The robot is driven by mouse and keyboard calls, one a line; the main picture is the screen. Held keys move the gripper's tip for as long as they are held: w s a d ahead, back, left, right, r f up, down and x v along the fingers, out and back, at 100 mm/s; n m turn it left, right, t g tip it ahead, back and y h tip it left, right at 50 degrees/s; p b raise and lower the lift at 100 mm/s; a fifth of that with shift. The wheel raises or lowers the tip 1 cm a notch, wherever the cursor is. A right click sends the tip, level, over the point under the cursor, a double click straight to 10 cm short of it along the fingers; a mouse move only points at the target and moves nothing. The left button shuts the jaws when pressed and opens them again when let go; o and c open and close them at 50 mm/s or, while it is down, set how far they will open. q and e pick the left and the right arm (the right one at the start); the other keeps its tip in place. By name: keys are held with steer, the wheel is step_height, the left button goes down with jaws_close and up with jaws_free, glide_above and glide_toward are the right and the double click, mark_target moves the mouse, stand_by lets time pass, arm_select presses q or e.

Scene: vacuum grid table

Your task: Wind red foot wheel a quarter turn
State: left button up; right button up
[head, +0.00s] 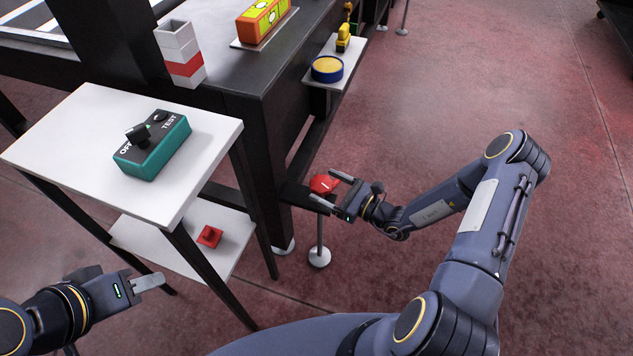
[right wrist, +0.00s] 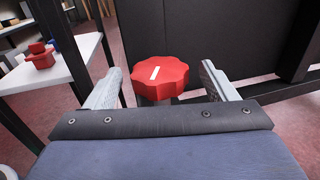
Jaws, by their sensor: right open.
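The red foot wheel (head: 323,184) is a lobed knob with a white line on its top, beside the dark table leg and above a thin grey post. In the right wrist view the red wheel (right wrist: 160,72) sits between and just beyond the fingers, its white line tilted slightly right of upright. My right gripper (head: 331,188) is open, with one finger on either side of the wheel; contact cannot be told. It also shows in the right wrist view (right wrist: 165,85). My left gripper (head: 148,282) is at the lower left, away from the wheel; its finger gap is not clear.
A white side table (head: 60,140) holds a teal switch box (head: 152,160). A red object (head: 209,236) lies on its lower shelf. The black table (head: 235,75) carries a striped cup (head: 181,52). A blue-and-yellow button (head: 327,69) sits on a side shelf. Floor at right is clear.

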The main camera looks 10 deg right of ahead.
mark_target(318, 179)
steer(key=shift+x, duration=1.9)
steer(key=c, duration=1)
steer(key=shift+r+m+t+h+p, duration=0.2)
steer(key=shift+m+t+h+p, duration=0.7)
steer(key=shift+h, duration=0.2)
steer(key=m+t+h+p, duration=0.1)
steer(key=p, duration=0.1)
steer(key=m+h+p, duration=0.1)
steer(key=h, duration=0.1)
steer(key=shift+w+d+m+t+h+p, duration=0.1)
steer(key=shift+d+m+t+h+p, duration=0.05)
steer(key=shift+m+t+h+p, duration=0.2)
steer(key=shift+d+f+m+t+h+p, duration=0.15)
steer(key=shift+m+t+h+p, duration=0.15)
steer(key=shift+m+h+p, duration=0.35)
steer(key=shift+f+m+t+h+p, duration=0.1)
steer(key=shift+m+t+h+p, duration=0.2)
steer(key=shift+h, duration=0.5)
